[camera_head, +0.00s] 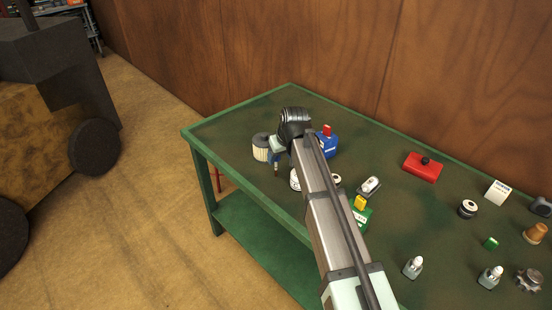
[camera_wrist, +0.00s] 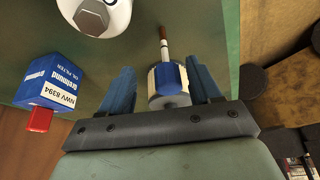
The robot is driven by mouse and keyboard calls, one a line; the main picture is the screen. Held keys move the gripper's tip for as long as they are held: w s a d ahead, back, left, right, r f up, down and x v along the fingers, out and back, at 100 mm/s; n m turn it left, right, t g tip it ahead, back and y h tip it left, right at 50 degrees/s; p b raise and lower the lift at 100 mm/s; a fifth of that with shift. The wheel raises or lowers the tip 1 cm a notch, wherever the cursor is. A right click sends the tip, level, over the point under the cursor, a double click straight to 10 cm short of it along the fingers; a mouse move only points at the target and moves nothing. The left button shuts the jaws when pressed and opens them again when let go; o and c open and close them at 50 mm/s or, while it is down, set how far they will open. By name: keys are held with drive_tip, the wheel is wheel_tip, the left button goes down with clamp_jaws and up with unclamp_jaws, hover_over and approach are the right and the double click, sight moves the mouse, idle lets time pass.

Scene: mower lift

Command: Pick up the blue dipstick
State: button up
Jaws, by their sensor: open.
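The blue dipstick (camera_wrist: 172,77) shows in the wrist view as a blue handle with a thin brown-and-white tipped rod pointing up the picture. It lies between the two spread fingers of my gripper (camera_wrist: 162,88), with gaps on both sides. I cannot make out the dipstick clearly there. A pale cylindrical filter (camera_wrist: 153,82) is behind the handle in the wrist view, and also stands left of my gripper in the head view (camera_head: 260,147).
A blue box with a red top (camera_wrist: 50,84) is close on the left in the wrist view. A white rounded item (camera_wrist: 118,14) is near the fingers. The green table (camera_head: 240,107) holds several other items to the right, including a red block (camera_head: 422,170).

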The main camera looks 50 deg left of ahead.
sight(277, 160)
drive_tip(key=shift+s+a+x, duration=0.1)
drive_tip(key=shift+s+x, duration=0.05)
drive_tip(key=shift+x, duration=1.1)
drive_tip(key=shift+s+a+x, duration=0.1)
drive_tip(key=shift+s+x, duration=0.05)
drive_tip(key=shift+x, duration=1.1)
drive_tip(key=c, duration=1)
